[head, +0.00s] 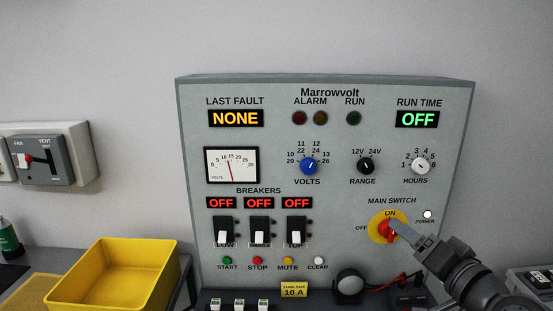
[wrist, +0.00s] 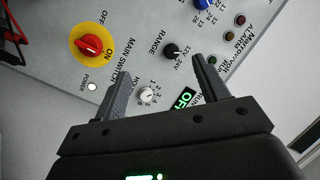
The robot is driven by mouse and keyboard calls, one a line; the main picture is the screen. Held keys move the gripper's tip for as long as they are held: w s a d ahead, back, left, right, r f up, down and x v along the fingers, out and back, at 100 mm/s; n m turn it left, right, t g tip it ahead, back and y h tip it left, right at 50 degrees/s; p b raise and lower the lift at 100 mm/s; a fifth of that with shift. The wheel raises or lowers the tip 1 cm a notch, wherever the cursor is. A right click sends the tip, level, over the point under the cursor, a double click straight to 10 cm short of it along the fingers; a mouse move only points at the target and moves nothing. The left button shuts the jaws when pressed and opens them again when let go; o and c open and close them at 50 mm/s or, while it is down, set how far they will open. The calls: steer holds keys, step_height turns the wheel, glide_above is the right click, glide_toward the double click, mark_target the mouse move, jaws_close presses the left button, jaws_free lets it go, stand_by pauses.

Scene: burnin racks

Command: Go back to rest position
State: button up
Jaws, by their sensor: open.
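My gripper (head: 408,237) is in front of the lower right of the grey Marrowvolt panel (head: 330,185). In the head view its finger overlaps the main switch (head: 380,228), a red knob on a yellow disc with the power lamp (head: 428,214) lit white beside it. In the wrist view my gripper (wrist: 160,68) is open, with nothing between its fingers. There the main switch (wrist: 89,46) lies clear to the left of both fingers. The range knob (wrist: 175,51) and hours knob (wrist: 147,95) show behind the gap.
A yellow bin (head: 112,275) stands on the bench at left. A fan and vent box (head: 40,160) is on the wall. A round black part (head: 349,286) and red cable (head: 385,287) sit below the panel near my arm. Breaker displays (head: 260,203) read OFF.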

steer(key=s+a+f+n+g+h, duration=0.5)
steer(key=s+a+f+g, duration=0.5)
steer(key=s+f+g, duration=0.1)
steer(key=shift+s, duration=0.5)
steer(key=shift+f, duration=0.1)
stand_by(1.2)
